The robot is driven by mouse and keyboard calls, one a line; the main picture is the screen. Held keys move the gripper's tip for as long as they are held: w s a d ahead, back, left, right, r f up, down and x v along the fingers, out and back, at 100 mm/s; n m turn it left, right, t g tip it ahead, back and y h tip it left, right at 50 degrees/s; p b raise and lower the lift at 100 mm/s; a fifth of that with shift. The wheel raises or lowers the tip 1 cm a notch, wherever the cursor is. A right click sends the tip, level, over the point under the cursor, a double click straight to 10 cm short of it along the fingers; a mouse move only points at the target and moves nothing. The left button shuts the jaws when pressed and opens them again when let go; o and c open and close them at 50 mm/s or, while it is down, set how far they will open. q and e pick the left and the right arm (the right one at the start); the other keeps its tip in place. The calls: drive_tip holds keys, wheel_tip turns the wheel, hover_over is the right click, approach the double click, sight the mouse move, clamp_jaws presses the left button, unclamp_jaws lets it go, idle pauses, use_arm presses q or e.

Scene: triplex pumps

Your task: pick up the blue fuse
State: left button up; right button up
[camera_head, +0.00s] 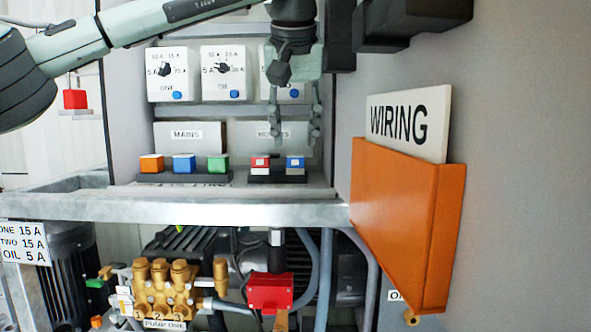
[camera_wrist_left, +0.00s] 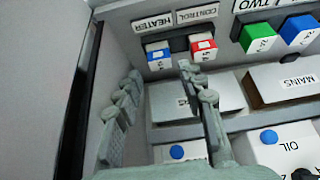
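A blue fuse (camera_head: 295,162) with a white label sits beside a red fuse (camera_head: 260,162) in the right dark holder on the cabinet shelf. In the left wrist view the blue fuse (camera_wrist_left: 158,56) is under the HEATER label and the red fuse (camera_wrist_left: 203,47) under CONTROL. Another blue fuse (camera_head: 184,163) sits between an orange and a green one in the left holder. My left gripper (camera_head: 294,128) is open and empty, fingers pointing down, above the right holder. In the left wrist view its fingertips (camera_wrist_left: 159,76) are apart, short of the HEATER blue fuse. My right gripper is out of view.
White dial boxes (camera_head: 223,73) stand behind on the cabinet wall. A grey MAINS block (camera_head: 190,136) is above the left holder. The cabinet's side wall is close on the right, with an orange WIRING pocket (camera_head: 400,215) outside. A metal rail (camera_head: 180,208) runs in front.

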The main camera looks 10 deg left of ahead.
sight(295, 156)
use_arm(q)
drive_tip(key=x, duration=0.5)
drive_tip(key=shift+c, duration=0.2)
drive_tip(key=c, duration=0.8)
drive_tip(key=shift+r, duration=0.2)
